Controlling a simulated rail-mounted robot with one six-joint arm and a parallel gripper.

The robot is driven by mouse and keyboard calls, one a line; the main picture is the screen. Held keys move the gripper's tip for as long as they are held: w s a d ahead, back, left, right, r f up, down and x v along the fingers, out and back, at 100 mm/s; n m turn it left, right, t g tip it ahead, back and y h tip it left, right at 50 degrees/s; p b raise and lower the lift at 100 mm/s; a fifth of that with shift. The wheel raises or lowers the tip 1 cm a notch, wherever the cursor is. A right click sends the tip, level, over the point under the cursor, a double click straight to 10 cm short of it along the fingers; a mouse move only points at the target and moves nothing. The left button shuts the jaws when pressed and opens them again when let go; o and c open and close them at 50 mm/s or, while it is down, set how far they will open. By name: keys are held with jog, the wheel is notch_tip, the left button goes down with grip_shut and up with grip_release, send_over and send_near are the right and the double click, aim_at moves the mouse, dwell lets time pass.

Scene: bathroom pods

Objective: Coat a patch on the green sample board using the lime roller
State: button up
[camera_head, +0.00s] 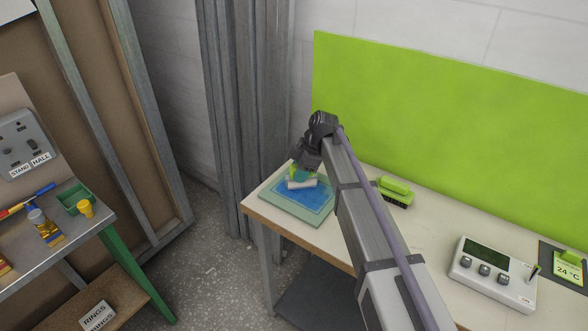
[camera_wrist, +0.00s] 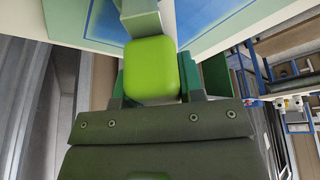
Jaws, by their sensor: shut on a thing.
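The pale green sample board (camera_head: 312,221) lies on the left end of the pale table, with a large blue patch (camera_head: 316,199) on it. My gripper (camera_head: 304,166) is above the board, shut on the lime roller (camera_head: 302,184). The roller's pale sleeve lies over the blue patch and seems to touch it. In the wrist view the roller's lime handle (camera_wrist: 150,68) sits between my gripper's fingers (camera_wrist: 152,80). The board (camera_wrist: 75,20) and its blue patch (camera_wrist: 210,28) show beyond it. My arm covers the table just right of the board.
A lime brush (camera_head: 395,191) lies right of my arm. A grey control box (camera_head: 492,272) and a temperature card (camera_head: 568,267) are farther right. A lime panel (camera_head: 460,125) stands behind the table. A metal side table (camera_head: 60,235) with small items is at left.

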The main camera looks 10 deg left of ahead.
jog(key=shift+s+d+r, duration=0.1)
jog(key=shift+s+d, duration=0.6)
jog(key=shift+d, duration=0.85)
jog(key=shift+s+d+f, duration=0.1)
jog(key=shift+s+d, duration=0.55)
jog(key=shift+d, duration=0.85)
jog(key=shift+s+d+r, duration=0.1)
jog(key=shift+s+d, duration=0.6)
jog(key=shift+d, duration=0.85)
jog(key=shift+w+d, duration=0.3)
jog(key=shift+w, duration=0.45)
jog(key=shift+w+a, duration=1.2)
jog(key=shift+a, duration=1.35)
jog(key=shift+w+a, duration=1.15)
jog(key=shift+a, duration=1.45)
jog(key=shift+w+a, duration=1.2)
jog(key=shift+a, duration=1.35)
notch_tip(320, 180, up, 6)
jog(key=p, duration=0.6)
notch_tip(320, 180, up, 3)
jog(key=p, duration=0.3)
